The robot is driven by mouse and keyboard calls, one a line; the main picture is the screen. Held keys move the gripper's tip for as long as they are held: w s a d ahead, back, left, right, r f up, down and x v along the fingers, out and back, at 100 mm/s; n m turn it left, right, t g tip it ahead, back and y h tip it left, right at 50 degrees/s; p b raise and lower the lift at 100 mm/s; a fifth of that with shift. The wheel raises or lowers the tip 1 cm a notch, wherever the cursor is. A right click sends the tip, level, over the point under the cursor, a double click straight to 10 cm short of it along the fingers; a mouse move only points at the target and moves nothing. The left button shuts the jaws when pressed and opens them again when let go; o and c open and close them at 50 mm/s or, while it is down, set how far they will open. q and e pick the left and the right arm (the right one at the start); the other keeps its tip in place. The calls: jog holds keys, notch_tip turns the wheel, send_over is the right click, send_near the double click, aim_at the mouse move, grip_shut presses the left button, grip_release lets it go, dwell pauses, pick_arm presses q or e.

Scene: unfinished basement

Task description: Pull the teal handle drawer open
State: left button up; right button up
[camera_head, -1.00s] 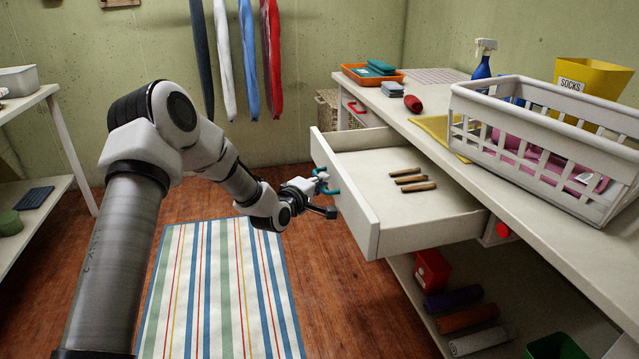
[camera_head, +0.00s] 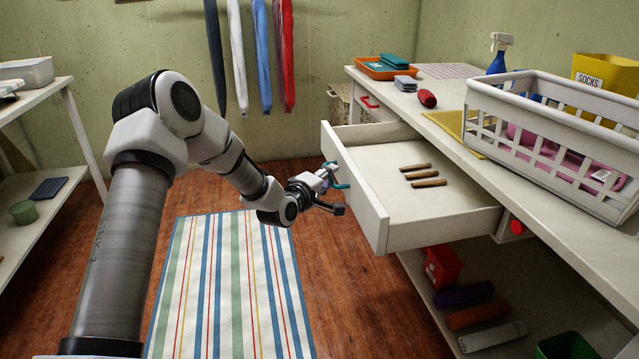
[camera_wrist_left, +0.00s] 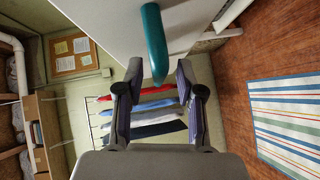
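The white drawer (camera_head: 362,196) stands pulled well out of the white workbench. Its teal handle (camera_head: 342,186) is on the front panel, and in the left wrist view the handle (camera_wrist_left: 154,42) shows large at top centre. My left gripper (camera_head: 326,178) is at the handle in the head view. In the left wrist view its two fingers (camera_wrist_left: 158,92) are spread apart, with the handle's near end between or just beyond their tips and clear gaps on both sides. Whether a finger touches the handle is hard to tell. My right gripper is out of view.
Several brown sticks (camera_head: 422,175) lie in the drawer. A white basket (camera_head: 560,135), an orange tray (camera_head: 385,70) and a blue spray bottle (camera_head: 498,55) stand on the workbench (camera_head: 440,112). A striped rug (camera_head: 232,285) covers floor left of the drawer. A shelf (camera_head: 40,180) stands at far left.

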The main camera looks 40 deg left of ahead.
pick_arm(q)
jog(key=s+d+r, duration=0.1)
jog(key=s, duration=1)
jog(key=shift+r, duration=0.35)
jog(key=s+d+f+m+g+h, duration=0.1)
jog(key=s+d+f+m+g, duration=0.15)
jog(key=s+d+f, duration=0.4)
jog(key=s+d+f+m+g+h, duration=0.1)
jog(key=d+f+m+g, duration=0.15)
jog(key=f, duration=0.75)
jog(key=s+d+f+m+g+h, duration=0.1)
jog(key=s+d+f+m+g, duration=0.1)
jog(key=s+d+f+g, duration=0.5)
jog(key=s+d+f+m+g, duration=0.1)
jog(key=s+d+f+m, duration=0.35)
jog(key=s+f, duration=0.55)
jog(key=s+m+g+y, duration=0.2)
jog(key=s+m+g, duration=0.2)
jog(key=s+m, duration=0.3)
notch_tip(320, 180, up, 25)
jog(key=n+p, duration=0.1)
jog(key=p, duration=2.4)
jog(key=shift+s+a+t, duration=0.3)
jog(key=shift+s+a, duration=0.05)
jog(key=shift+s, duration=0.1)
